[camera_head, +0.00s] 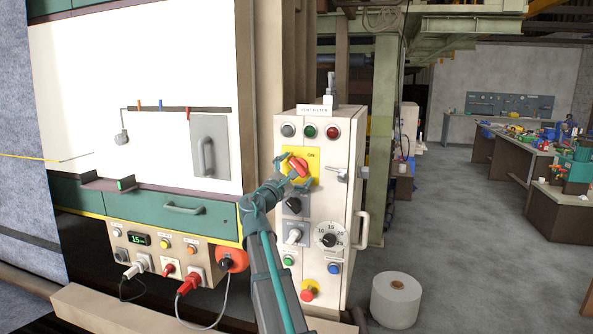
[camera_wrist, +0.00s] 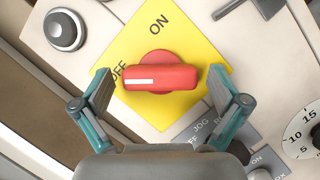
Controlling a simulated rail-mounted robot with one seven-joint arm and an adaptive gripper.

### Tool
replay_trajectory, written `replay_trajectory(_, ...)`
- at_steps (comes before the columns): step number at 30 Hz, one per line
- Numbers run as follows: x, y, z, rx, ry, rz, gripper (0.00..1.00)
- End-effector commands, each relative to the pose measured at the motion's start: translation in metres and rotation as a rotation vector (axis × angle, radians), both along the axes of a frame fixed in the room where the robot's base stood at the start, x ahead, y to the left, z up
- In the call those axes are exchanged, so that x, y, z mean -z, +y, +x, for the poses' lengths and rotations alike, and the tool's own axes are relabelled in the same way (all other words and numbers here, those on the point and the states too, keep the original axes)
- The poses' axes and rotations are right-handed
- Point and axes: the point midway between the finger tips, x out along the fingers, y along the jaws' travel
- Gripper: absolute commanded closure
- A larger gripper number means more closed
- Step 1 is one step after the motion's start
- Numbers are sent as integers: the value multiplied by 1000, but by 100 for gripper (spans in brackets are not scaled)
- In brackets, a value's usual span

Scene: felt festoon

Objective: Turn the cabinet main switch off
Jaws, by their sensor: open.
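The cabinet main switch is a red rotary handle (camera_head: 298,167) on a yellow plate (camera_head: 287,177) on the front of the pale cabinet. In the wrist view the handle (camera_wrist: 175,79) lies level across the picture, and its white mark points left, towards the partly covered OFF label. The ON label sits above the handle in that view. My gripper (camera_head: 292,174) is open at the switch. In the wrist view its fingers (camera_wrist: 162,90) stand by the two ends of the handle. The right finger is very near or touching its end; I cannot tell which.
The cabinet (camera_head: 345,207) also carries lamps above, a black knob (camera_head: 292,205) and a numbered dial (camera_head: 330,237) below, and a red emergency button (camera_head: 308,290). A side handle (camera_head: 362,229) sticks out at right. A white roll (camera_head: 396,299) stands on the floor.

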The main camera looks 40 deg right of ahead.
Motion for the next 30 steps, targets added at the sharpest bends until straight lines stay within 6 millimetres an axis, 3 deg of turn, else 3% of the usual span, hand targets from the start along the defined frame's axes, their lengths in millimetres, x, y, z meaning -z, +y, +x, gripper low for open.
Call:
replay_trajectory(8, 6, 17, -7, -1, -1, 1, 2)
replay_trajectory(22, 29, 94, -32, -2, 1, 0, 2)
replay_trajectory(30, 33, 110, -37, 0, 1, -1, 2)
